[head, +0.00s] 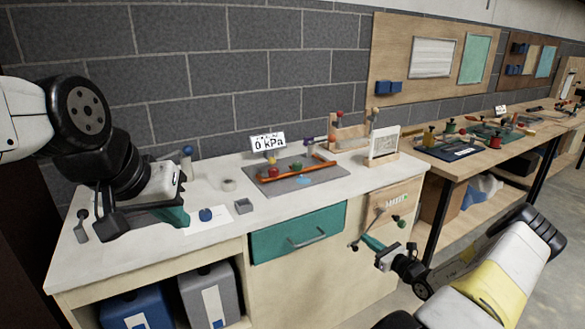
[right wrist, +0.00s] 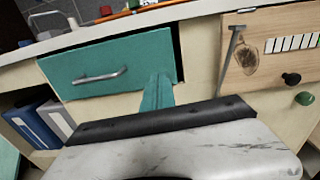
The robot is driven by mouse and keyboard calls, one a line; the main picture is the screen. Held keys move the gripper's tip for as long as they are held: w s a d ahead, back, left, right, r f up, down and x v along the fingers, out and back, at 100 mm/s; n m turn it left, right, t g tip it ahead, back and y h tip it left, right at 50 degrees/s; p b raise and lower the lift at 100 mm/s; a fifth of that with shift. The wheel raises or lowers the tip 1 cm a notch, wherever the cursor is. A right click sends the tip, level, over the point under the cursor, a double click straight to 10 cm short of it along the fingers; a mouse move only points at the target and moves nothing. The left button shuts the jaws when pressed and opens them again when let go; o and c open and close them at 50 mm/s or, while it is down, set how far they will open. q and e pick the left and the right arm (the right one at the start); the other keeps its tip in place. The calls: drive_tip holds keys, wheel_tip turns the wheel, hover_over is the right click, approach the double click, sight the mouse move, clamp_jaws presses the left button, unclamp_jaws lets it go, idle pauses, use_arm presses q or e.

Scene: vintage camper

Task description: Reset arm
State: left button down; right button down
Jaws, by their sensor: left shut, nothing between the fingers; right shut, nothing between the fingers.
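My left gripper (head: 180,219) is shut and empty. Its teal fingers are low over the left part of the white worktop, beside a white sheet with a blue round piece (head: 206,215); whether they touch it I cannot tell. My right gripper (head: 367,238) is shut and empty, in front of the cabinet below the worktop edge, to the right of the teal drawer (head: 270,243). Its teal fingers also show in the right wrist view (right wrist: 157,92), in front of the drawer's right end (right wrist: 110,65).
A grey mat (head: 290,185) with coloured parts and an orange bar lies mid-worktop, with a "0 kPa" sign (head: 267,143) behind. A wooden panel with levers and knobs (head: 395,200) is near my right gripper. Blue and grey binders (head: 138,308) stand below. Another workbench (head: 470,165) extends right.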

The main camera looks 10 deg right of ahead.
drive_tip(key=s+a+r+n+g+y, duration=0.1)
drive_tip(key=s+a+r+n+g, duration=0.25)
drive_tip(key=a+r+n, duration=0.3)
drive_tip(key=s+a+r+n+g+y, duration=0.1)
drive_tip(key=s+a+r+n+g, duration=0.1)
drive_tip(key=a+r+n+g, duration=0.45)
drive_tip(key=s+a+r+n+g+y, duration=0.1)
drive_tip(key=s+a+r+n+g, duration=0.2)
drive_tip(key=a+r, duration=0.45)
drive_tip(key=s+r+n+t+h, duration=0.1)
drive_tip(key=s+r+n+h, duration=0.3)
drive_tip(key=s+r+n, duration=0.3)
drive_tip(key=s+a+r+n+t+h, duration=0.1)
drive_tip(key=s+r+n+h, duration=0.3)
drive_tip(key=s, duration=1.3)
wheel_tip(320, 180, up, 6)
drive_tip(key=n+t, duration=0.1)
drive_tip(key=n, duration=0.3)
drive_tip(key=shift+h, duration=0.3)
drive_tip(key=shift+a+r, duration=0.1)
